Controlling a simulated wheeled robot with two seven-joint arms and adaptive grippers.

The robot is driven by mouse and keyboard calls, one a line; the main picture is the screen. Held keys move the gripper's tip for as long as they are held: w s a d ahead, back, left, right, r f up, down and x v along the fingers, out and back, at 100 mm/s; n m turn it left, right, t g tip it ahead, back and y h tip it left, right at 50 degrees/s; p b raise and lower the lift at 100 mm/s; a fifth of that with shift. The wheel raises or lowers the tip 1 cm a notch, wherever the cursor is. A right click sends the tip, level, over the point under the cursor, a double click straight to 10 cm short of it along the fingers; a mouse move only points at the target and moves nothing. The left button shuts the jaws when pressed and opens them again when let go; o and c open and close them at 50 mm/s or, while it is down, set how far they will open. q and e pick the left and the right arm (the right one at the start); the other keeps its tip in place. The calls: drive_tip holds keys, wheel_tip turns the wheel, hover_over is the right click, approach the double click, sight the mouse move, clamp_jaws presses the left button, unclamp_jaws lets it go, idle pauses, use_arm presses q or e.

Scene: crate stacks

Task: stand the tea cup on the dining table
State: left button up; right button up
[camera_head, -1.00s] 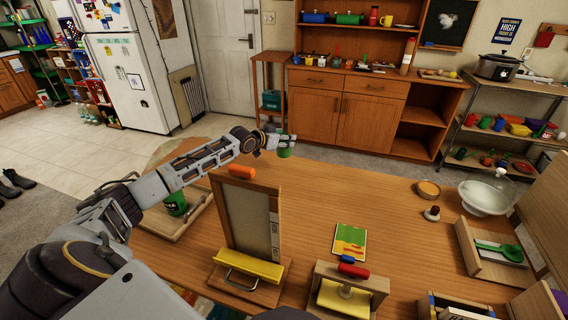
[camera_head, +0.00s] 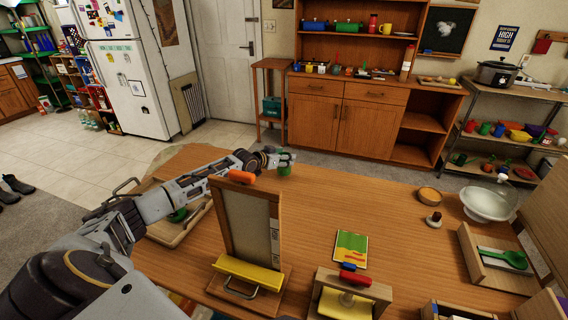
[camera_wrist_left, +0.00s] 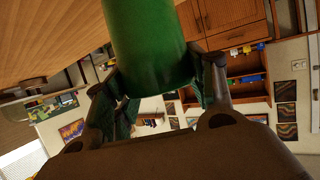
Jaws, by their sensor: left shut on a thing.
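My left gripper (camera_head: 286,158) reaches in from the left and is shut on a green cup (camera_head: 285,170), which I take for the tea cup. The cup is at the far edge area of the wooden dining table (camera_head: 380,205). In the left wrist view the plain green cup (camera_wrist_left: 150,45) sits between the two fingers (camera_wrist_left: 165,88), with the table top beside it. I cannot tell whether its base touches the table. My right gripper is not in view.
A tray (camera_head: 165,232) with a green item lies left, under my arm. An upright framed board (camera_head: 248,225) stands in front. A picture card (camera_head: 351,248), small bowl (camera_head: 429,195), stamp-like object (camera_head: 434,219) and glass bowl (camera_head: 488,203) lie right. The table's middle right is clear.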

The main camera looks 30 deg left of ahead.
use_arm(q)
wheel_tip(320, 180, down, 2)
drive_tip(key=shift+f, duration=0.25)
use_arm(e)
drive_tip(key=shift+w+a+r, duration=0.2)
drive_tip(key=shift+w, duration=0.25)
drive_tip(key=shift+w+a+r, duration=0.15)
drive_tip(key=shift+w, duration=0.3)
use_arm(q)
drive_tip(key=shift+f, duration=0.15)
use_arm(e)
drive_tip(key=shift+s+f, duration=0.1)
use_arm(q)
drive_tip(key=o, duration=1.1)
drive_tip(key=shift+o, duration=0.2)
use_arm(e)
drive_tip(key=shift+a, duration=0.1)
